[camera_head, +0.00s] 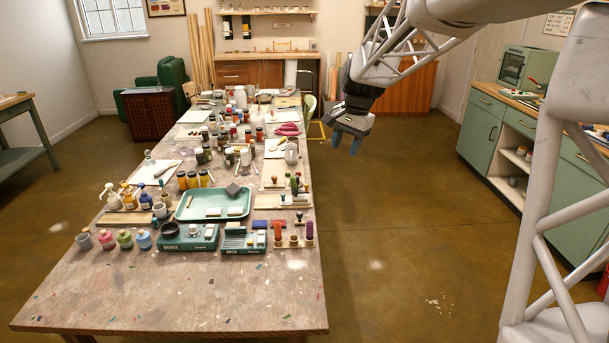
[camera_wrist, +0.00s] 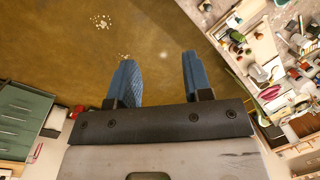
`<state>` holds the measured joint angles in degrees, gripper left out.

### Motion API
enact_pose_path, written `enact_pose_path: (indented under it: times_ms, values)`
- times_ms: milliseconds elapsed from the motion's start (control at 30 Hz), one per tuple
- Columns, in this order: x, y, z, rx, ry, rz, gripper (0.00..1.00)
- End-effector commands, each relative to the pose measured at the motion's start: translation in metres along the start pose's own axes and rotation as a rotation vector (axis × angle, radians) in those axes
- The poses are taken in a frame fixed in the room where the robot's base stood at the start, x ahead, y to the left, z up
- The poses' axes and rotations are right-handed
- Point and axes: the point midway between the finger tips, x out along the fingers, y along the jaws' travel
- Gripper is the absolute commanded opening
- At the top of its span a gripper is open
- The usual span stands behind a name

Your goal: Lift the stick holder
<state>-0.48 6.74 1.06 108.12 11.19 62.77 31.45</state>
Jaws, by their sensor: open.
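A small wooden holder (camera_head: 293,242) stands at the near right edge of the long table, with a red stick (camera_head: 277,231) and a purple stick (camera_head: 309,231) upright in it. It looks like the stick holder, but it is small and I cannot be certain. My gripper (camera_head: 347,142) is open and empty, in the air to the right of the table, beyond the holder and apart from it. In the wrist view its two blue fingers (camera_wrist: 158,68) are spread above bare floor. I cannot make out the holder in the wrist view.
The long table (camera_head: 180,298) is crowded with jars, bottles and tools; its near end is clear. A green tray (camera_head: 205,213) and two teal devices (camera_head: 188,240) stand left of the holder. Green cabinets (camera_head: 485,137) line the right wall. The floor (camera_head: 400,235) between is open.

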Motion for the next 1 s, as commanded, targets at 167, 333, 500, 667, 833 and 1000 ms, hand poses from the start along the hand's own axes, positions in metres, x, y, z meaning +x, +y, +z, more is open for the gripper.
enact_pose_path:
  times_ms: [167,333,500,667,833,1000]
  values:
    - [0.017,-0.026,-0.033,0.057,-0.028,-0.002,0.46]
    - [0.034,-0.05,-0.061,0.112,-0.052,-0.004,0.46]
    - [0.053,-0.072,-0.09,0.166,-0.077,-0.004,0.46]
    - [0.074,-0.092,-0.116,0.219,-0.101,-0.005,0.46]
    - [0.098,-0.113,-0.143,0.272,-0.125,-0.003,0.46]
    - [0.124,-0.132,-0.168,0.327,-0.151,-0.001,0.46]
